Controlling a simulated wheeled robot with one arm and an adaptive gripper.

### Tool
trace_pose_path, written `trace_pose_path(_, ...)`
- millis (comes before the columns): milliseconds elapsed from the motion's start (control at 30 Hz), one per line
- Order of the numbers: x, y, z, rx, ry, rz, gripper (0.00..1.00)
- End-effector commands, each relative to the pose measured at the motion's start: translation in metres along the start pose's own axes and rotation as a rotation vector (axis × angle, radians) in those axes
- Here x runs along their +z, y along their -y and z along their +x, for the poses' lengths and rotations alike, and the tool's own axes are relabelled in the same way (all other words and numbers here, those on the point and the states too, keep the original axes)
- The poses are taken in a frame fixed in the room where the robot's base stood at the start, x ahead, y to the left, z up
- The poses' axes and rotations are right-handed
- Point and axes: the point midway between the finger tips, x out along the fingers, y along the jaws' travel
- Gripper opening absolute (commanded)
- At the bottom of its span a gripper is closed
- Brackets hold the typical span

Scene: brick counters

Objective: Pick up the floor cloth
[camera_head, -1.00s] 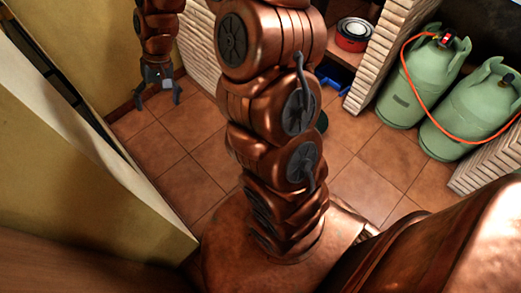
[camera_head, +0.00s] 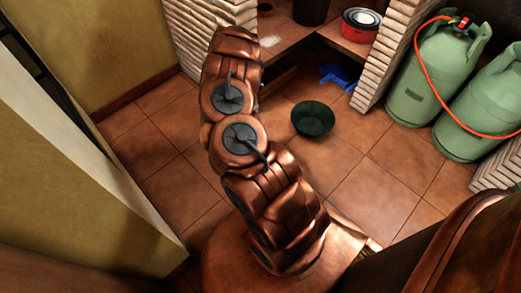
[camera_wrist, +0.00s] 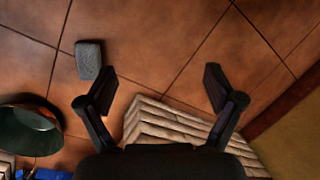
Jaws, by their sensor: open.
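A small grey, textured rectangular piece (camera_wrist: 88,60), which looks like the floor cloth, lies on the tiled floor in the upper left of the wrist view. I cannot make it out in the head view. My gripper (camera_wrist: 159,88) is open and empty, with its fingers spread apart above the floor. The grey piece lies to the left of and beyond the left fingertip, not between the fingers. In the head view my gripper is hidden behind my arm.
A dark green bowl (camera_head: 313,118) and a blue object (camera_head: 340,76) are on the floor by the brick counter (camera_head: 388,52). Green gas cylinders (camera_head: 424,76) stand at the right. A yellow wall (camera_wrist: 296,140) is close at the right in the wrist view. Open tiles lie between.

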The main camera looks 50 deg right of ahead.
Motion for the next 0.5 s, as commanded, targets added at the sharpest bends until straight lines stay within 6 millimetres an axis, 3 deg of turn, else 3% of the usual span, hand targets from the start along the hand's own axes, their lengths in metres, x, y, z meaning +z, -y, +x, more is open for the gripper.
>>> trace_pose_path(33, -0.013, -0.025, 0.03, 0.024, -0.014, 0.034, 0.92)
trace_pose_path(200, -0.05, -0.096, 0.079, 0.093, -0.08, 0.125, 0.92)
trace_pose_path(400, -0.073, -0.15, 0.105, 0.149, -0.131, 0.184, 0.92)
trace_pose_path(500, -0.077, -0.162, 0.11, 0.162, -0.141, 0.197, 0.92)
